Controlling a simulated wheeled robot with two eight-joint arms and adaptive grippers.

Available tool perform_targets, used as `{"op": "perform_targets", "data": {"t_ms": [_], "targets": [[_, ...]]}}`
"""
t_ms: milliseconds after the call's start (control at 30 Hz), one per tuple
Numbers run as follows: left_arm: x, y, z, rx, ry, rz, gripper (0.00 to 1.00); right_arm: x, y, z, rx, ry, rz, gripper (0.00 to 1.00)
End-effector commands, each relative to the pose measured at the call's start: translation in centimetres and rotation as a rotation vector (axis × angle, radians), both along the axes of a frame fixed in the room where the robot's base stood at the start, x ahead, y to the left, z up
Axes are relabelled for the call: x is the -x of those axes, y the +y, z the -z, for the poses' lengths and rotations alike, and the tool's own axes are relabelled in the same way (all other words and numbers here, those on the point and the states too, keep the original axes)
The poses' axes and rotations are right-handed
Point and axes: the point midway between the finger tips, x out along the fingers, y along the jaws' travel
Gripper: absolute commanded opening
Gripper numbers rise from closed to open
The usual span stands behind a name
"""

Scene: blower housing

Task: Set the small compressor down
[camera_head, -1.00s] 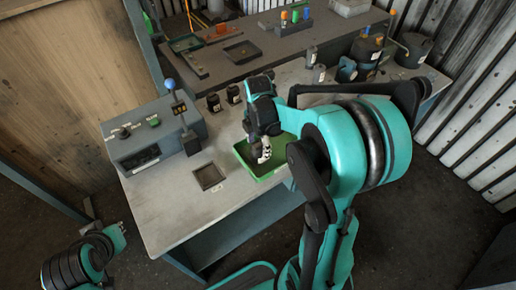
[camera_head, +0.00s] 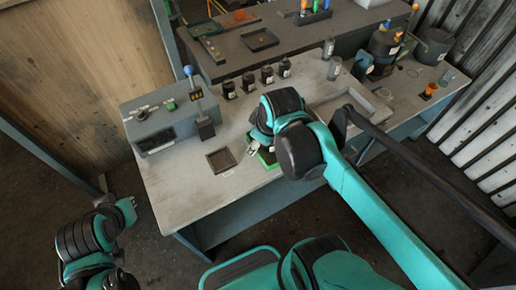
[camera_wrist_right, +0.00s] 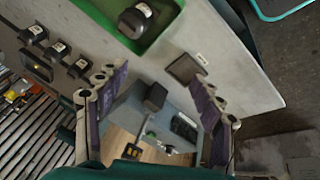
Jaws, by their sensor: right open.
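A black rounded part with a pale label, apparently the small compressor (camera_wrist_right: 136,20), rests in the green tray (camera_wrist_right: 165,42) in the right wrist view. My right gripper (camera_wrist_right: 155,88) is open and empty, its two fingers spread apart, with the part beyond them at the top of the view. In the head view the right arm hides most of the green tray (camera_head: 269,160), and I cannot make out the part clearly there. My left gripper (camera_head: 128,211) is at the lower left, away from the table; its fingers are too unclear to read.
Several black labelled cylinders (camera_head: 248,82) stand in a row behind the tray. A grey control box (camera_head: 160,125) with a blue-knobbed lever is at the left. A dark square pad (camera_head: 221,160) lies left of the tray. Bare tabletop (camera_head: 190,190) is at the front left.

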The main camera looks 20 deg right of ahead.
Motion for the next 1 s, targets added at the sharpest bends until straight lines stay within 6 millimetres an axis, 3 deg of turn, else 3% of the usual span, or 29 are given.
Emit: {"op": "perform_targets", "data": {"t_ms": [100, 300, 667, 900, 1000], "targets": [[0.0, 0.0, 0.0, 0.0, 0.0, 0.0, 0.0, 2.2, 1.6, 0.4, -0.136, -0.114, 0.241, 0.67], [0.0, 0.0, 0.0, 0.0, 0.0, 0.0, 0.0, 3.5, 2.7, 0.9, -0.291, -0.207, 0.46, 0.67], [0.0, 0.0, 0.2, 0.0, 0.0, 0.0, 0.0, 3.5, 2.8, 1.1, -0.313, -0.217, 0.49, 0.67], [0.0, 0.0, 4.2, 0.0, 0.0, 0.0, 0.0, 3.5, 2.8, 5.2, -0.312, -0.216, 0.49, 0.67], [0.0, 0.0, 4.8, 0.0, 0.0, 0.0, 0.0, 3.5, 2.8, 5.8, -0.312, -0.216, 0.49, 0.67]]}}
